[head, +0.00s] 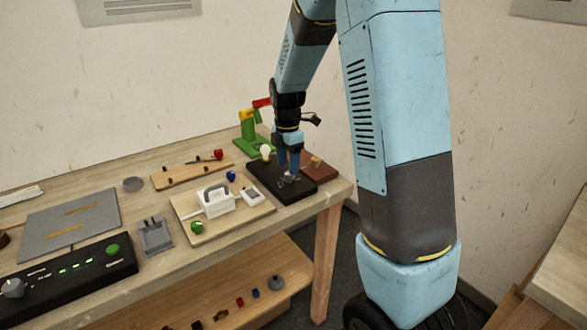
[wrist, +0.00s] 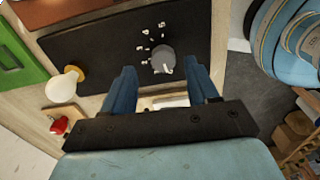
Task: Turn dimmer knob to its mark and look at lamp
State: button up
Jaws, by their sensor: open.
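The dimmer is a grey round knob (wrist: 162,60) on a black panel (wrist: 85,45), with small white marks in an arc around part of it. A pale pointer shows on the knob's lower right side in the wrist view. My gripper (wrist: 161,76) is open and points down at the panel. Its blue fingers are on either side of the knob in that view; I cannot tell whether they touch it. In the head view my gripper (head: 288,168) is over the black panel (head: 300,194). The lamp bulb (wrist: 62,86) is cream white on a yellow base, with no clear glow.
A green stand (head: 249,140) with a red and yellow top is behind the panel. A wooden board with a white handled box (head: 216,203) lies left of it. A black control box (head: 70,268) with green lights is at the front left. The bench's right end is close.

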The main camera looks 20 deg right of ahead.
aim_at(289, 177)
jog(key=shift+f, duration=1.4)
